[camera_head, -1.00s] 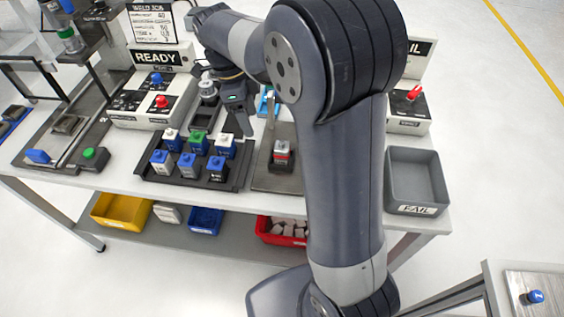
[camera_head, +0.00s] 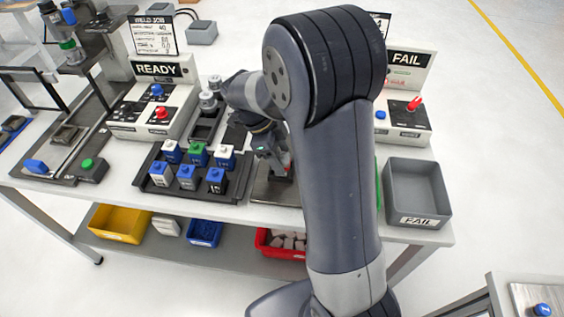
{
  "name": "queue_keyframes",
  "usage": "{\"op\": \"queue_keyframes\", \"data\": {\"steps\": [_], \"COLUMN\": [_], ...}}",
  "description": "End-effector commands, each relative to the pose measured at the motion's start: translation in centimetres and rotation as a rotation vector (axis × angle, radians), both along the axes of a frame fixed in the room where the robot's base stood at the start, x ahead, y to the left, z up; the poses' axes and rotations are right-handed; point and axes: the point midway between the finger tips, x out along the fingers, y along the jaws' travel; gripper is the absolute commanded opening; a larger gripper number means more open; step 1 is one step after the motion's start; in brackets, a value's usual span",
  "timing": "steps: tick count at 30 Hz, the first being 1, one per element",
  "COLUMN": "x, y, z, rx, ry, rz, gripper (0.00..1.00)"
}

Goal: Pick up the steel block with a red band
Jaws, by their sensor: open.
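The steel block with a red band (camera_head: 285,170) stands on a flat plate (camera_head: 272,192) right of the black tray. Only a small part of it shows; my gripper and arm hide most of it. My gripper (camera_head: 277,164) is down at the block, its fingers pointing downward. The jaws are open. I cannot tell whether the fingers are around the block or just beside it.
A black tray (camera_head: 150,191) with several blocks, blue, white and green-topped, stands close left of my gripper. The READY box (camera_head: 150,108) is behind it. The grey FAIL bin (camera_head: 418,190) and FAIL box (camera_head: 405,120) are at right. My arm hides the table's middle right.

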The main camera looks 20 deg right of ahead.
Motion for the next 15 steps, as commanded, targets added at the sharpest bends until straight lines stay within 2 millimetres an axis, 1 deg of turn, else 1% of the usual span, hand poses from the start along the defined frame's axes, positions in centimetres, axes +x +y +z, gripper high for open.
{"op": "queue_keyframes", "data": {"steps": [1, 4, 11, 15], "x": [-0.15, -0.23, -0.22, -0.22], "y": [-0.27, -0.52, -0.55, -0.53], "z": [-0.6, -1.3, -1.49, -1.47], "rx": [-0.001, 0.0, 0.001, 0.001], "ry": [0.003, 0.0, -0.001, -0.001], "rz": [-0.001, 0.0, 0.0, 0.0], "gripper": [0.62, 0.62, 0.62, 0.51]}}
